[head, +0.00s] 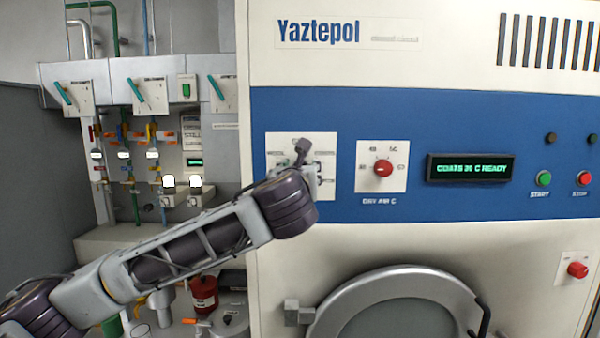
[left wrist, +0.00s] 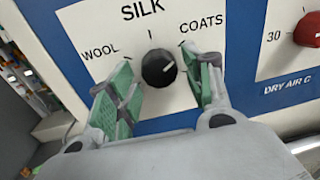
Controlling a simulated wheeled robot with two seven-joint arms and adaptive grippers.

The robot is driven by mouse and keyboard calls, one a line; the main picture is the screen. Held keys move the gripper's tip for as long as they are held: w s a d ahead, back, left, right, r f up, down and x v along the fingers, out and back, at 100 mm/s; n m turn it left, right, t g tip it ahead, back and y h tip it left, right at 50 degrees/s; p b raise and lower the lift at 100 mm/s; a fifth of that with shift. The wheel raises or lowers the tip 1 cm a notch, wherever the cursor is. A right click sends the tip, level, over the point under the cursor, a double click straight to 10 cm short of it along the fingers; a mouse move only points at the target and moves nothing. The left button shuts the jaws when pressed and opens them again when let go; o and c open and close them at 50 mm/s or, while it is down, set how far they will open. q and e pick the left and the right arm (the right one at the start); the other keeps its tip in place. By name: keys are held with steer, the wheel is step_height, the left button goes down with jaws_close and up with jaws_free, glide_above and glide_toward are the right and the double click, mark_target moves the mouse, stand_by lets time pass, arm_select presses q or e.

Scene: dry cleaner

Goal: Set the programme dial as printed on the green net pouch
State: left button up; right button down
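The black programme dial (left wrist: 158,68) shows in the left wrist view on a white plate with the words WOOL, SILK and COATS around it. Its white pointer mark points up and right, toward the COATS side. My left gripper (left wrist: 161,72) is open, with one green-padded finger to each side of the dial and visible gaps between. In the head view my left gripper (head: 304,162) is at the dial plate (head: 302,139) and hides the dial. The panel display (head: 468,168) seems to read COATS, a temperature and READY. I cannot make out a green net pouch. My right gripper is out of view.
A red DRY AIR C dial (head: 383,168) sits just right of the programme plate. Green START (head: 544,178) and red STOP (head: 583,178) buttons are further right. A round door (head: 400,275) is below. Pipes and valve levers (head: 150,92) line the left wall.

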arm_select(q)
steer(key=shift+s+r, duration=0.1)
steer(key=shift+r, duration=0.05)
steer(key=s+a, duration=0.1)
steer(key=s, duration=1)
steer(key=shift+s, duration=0.4)
stand_by(0.4)
